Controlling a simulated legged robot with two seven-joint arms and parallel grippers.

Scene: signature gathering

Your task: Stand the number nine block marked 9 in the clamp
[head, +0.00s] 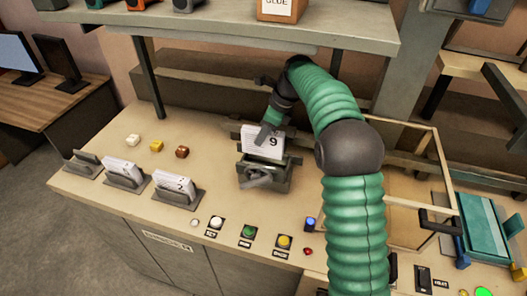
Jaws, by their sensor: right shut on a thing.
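The white block marked 9 (274,145) is upright at the clamp (265,175), with its number facing the front of the bench. Its lower edge is hidden by the clamp's front jaw, so I cannot tell how deep it sits or whether it touches the bottom. My right gripper (263,135) reaches down from above and is shut on the block's upper left part. My right arm comes up from the bottom of the view and bends over to the clamp. My left gripper is not in view.
White block stacks stand in grey holders (125,177) (180,191) on the left; another holder (83,164) looks empty. Coloured buttons (249,232) line the front edge. A shelf (230,25) overhangs the back. A clear-walled frame (405,220) stands right of my arm.

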